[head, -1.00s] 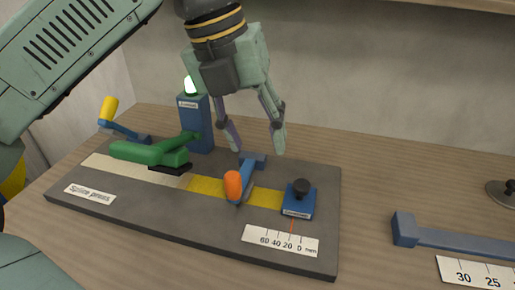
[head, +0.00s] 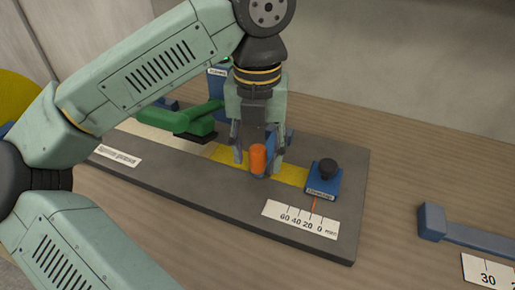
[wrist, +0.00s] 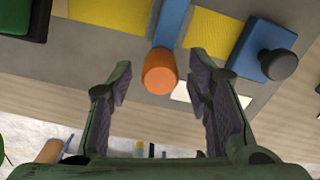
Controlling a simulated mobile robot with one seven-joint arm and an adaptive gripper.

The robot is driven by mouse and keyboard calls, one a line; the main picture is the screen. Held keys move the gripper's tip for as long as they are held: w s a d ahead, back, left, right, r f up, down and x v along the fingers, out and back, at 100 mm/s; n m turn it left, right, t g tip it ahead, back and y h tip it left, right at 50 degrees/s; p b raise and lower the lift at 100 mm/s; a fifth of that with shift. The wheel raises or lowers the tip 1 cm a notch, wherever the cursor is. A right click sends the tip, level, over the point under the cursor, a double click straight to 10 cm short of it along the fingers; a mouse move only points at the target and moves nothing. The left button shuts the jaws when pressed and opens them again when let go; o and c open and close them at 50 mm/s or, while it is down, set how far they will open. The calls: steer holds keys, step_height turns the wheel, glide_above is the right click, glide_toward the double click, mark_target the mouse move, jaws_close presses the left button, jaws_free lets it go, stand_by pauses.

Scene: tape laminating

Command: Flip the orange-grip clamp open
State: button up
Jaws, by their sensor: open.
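The orange-grip clamp shows its orange grip (head: 258,159) low over the yellow strip (head: 292,175) on the grey splice-press board (head: 225,190). In the wrist view the orange grip (wrist: 159,71) sits at the end of a blue arm (wrist: 172,22). My gripper (head: 258,165) is lowered at the clamp, with its fingers apart on either side of the grip. In the wrist view my open gripper (wrist: 163,90) has the grip between and just beyond its fingertips, with gaps on both sides. The clamp's blue base is mostly hidden by my gripper in the head view.
A green lever (head: 180,118) lies left of my gripper, near a blue post (head: 217,78). A blue block with a black knob (head: 325,178) stands close on the right. A blue bar (head: 470,236) lies on the wooden table farther right.

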steer(key=shift+f, duration=0.15)
steer(key=shift+c, duration=0.2)
jaws_close()
stand_by(0.4)
